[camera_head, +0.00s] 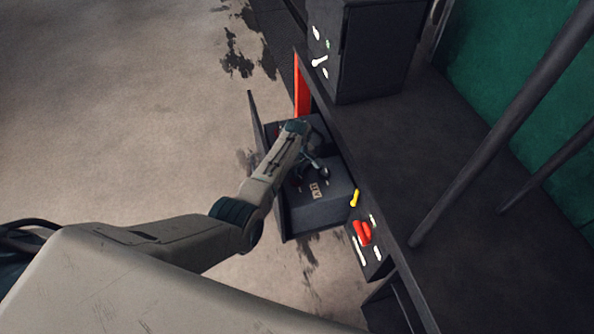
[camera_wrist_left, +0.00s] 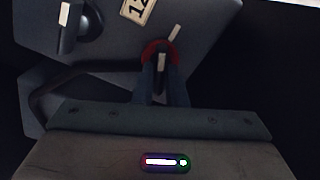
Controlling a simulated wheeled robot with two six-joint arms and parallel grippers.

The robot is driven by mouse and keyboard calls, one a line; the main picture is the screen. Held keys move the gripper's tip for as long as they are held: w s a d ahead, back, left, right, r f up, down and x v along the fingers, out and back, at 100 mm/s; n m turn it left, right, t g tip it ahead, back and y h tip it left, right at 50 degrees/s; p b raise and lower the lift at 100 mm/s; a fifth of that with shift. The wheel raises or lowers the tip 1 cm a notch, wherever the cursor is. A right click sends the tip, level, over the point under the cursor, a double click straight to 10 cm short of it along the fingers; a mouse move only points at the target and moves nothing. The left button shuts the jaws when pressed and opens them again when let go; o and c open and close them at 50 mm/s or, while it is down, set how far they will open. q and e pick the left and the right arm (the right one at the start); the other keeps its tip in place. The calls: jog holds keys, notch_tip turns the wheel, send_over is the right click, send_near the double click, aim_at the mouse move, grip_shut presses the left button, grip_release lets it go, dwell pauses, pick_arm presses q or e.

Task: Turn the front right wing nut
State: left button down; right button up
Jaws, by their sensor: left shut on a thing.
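A red round fitting (camera_wrist_left: 150,47) with a pale upright wing (camera_wrist_left: 162,63) shows in the left wrist view on a dark grey panel, and I take it for the wing nut. My left gripper (camera_wrist_left: 161,80) is shut on it, with one finger on each side of the pale wing. In the head view my left arm reaches down to an open dark box (camera_head: 322,211), and its own forearm hides the nut. A pale label (camera_wrist_left: 137,10) lies just above the nut in the wrist view. My right gripper is not in view.
A black knob with a white handle (camera_wrist_left: 82,20) stands to the left on the same panel. Beside the box are a yellow lever (camera_head: 355,197) and a red handle (camera_head: 362,232). A dark ledge (camera_head: 420,130) with a pole (camera_head: 500,130) lies to the right. The floor (camera_head: 120,110) is open at left.

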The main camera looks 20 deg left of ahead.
pick_arm(q)
jog(key=m+p, duration=0.1)
jog(key=m, duration=0.2)
jog(key=shift+r, duration=0.15)
jog(key=shift+m+p, duration=0.35)
jog(key=shift+m, duration=0.45)
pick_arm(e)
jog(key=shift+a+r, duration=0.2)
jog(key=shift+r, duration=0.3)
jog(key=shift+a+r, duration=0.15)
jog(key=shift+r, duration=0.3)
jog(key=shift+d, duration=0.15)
pick_arm(q)
jog(key=c, duration=1.5)
grip_release()
jog(key=shift+o, duration=0.2)
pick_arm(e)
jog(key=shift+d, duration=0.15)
